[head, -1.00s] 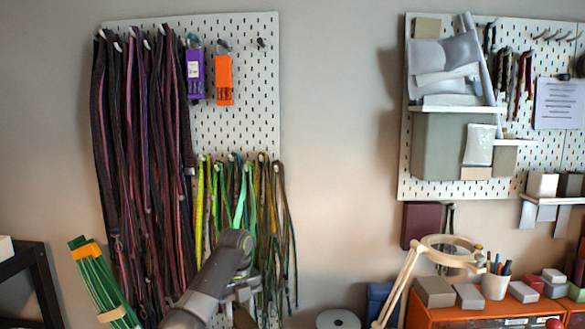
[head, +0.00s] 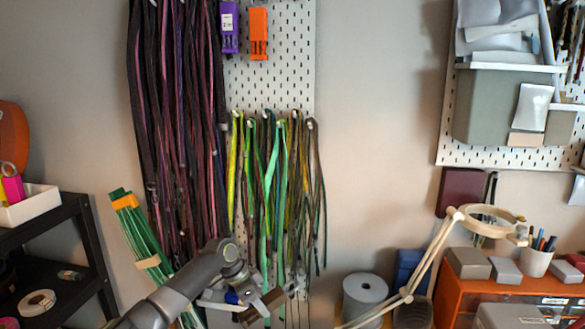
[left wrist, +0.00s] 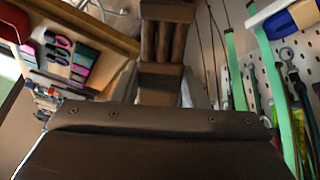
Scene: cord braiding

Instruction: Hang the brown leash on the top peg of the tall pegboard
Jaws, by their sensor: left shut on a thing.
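The tall pegboard (head: 292,75) stands on the wall in the head view; its top edge is out of the frame. Dark purple-brown leashes (head: 180,130) hang on its left, and green, yellow and brown ones (head: 283,165) hang lower right. The leash's full length is not clear. My right gripper is not in view.
Purple (head: 229,28) and orange (head: 259,32) holders hang high on the board. A green bundle (head: 140,235) leans left of the leashes, near a black shelf (head: 70,240). Right are a grey spool (head: 365,290), a lamp arm (head: 430,265) and an orange cabinet (head: 465,300).

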